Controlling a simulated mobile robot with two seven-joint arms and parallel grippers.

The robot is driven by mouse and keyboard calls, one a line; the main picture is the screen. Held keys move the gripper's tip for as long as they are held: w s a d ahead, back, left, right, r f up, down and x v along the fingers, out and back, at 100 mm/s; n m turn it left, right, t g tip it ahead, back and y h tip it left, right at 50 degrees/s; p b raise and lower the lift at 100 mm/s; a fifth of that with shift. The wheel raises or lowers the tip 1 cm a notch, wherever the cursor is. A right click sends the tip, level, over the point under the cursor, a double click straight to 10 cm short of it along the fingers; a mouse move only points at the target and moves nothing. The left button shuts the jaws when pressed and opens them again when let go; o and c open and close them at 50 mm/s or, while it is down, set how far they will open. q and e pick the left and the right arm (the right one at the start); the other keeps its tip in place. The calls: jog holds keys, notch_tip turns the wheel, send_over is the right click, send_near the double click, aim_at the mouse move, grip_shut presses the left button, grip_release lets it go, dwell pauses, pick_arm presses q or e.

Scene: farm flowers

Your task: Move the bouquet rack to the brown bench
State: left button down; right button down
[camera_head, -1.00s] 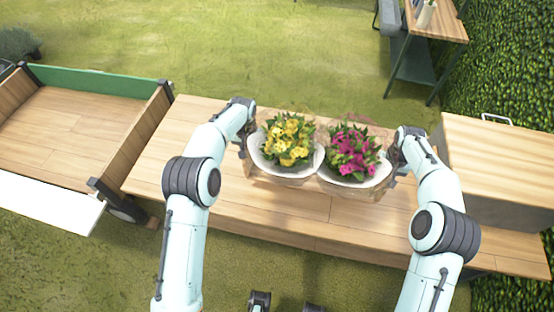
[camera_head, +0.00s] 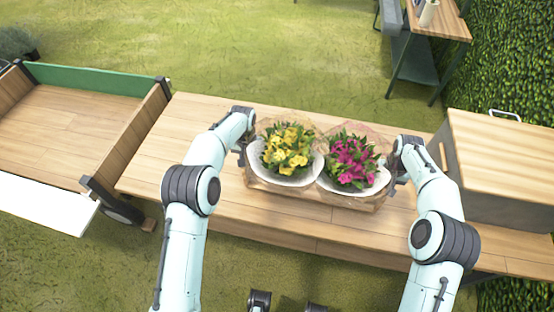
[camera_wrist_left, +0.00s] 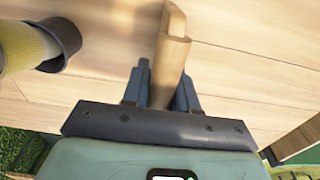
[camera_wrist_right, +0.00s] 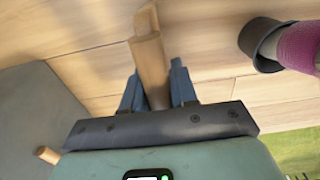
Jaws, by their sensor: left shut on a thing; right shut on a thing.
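The bouquet rack (camera_head: 317,199) is a pale wooden tray with a yellow bouquet (camera_head: 287,146) on its left and a magenta bouquet (camera_head: 351,160) on its right, both paper-wrapped. It is over the middle of the long wooden bench (camera_head: 185,150); whether it touches the top is unclear. My left gripper (camera_head: 243,150) is at the rack's left end, shut on a wooden handle (camera_wrist_left: 172,50). My right gripper (camera_head: 391,178) is at the right end, shut on the other handle (camera_wrist_right: 149,55). Dark pot bases (camera_wrist_left: 62,35) show in the wrist views.
A wooden-topped grey box (camera_head: 505,165) stands at the bench's right end. A wooden cart (camera_head: 80,130) with a green board is at the left. A small table (camera_head: 438,25) and a hedge are at the far right. Bench top left of the rack is clear.

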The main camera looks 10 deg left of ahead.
pick_arm(q)
jog(key=shift+f, duration=0.35)
pick_arm(e)
jog(key=shift+f, duration=0.35)
pick_arm(q)
jog(key=c, duration=1.2)
grip_release()
jog(key=shift+f, duration=0.1)
pick_arm(e)
jog(key=c, duration=1.2)
grip_release()
jog(key=shift+f, duration=0.1)
pick_arm(q)
jog(key=o, duration=0.3)
pick_arm(e)
jog(key=o, duration=0.3)
pick_arm(q)
jog(key=r, duration=1.1)
jog(key=shift+s+r, duration=0.25)
jog(key=shift+r, duration=0.3)
pick_arm(e)
jog(key=shift+r, duration=0.2)
jog(key=r, duration=1.1)
jog(key=shift+s+r, duration=0.3)
jog(key=shift+r, duration=0.1)
jog(key=shift+f, duration=0.1)
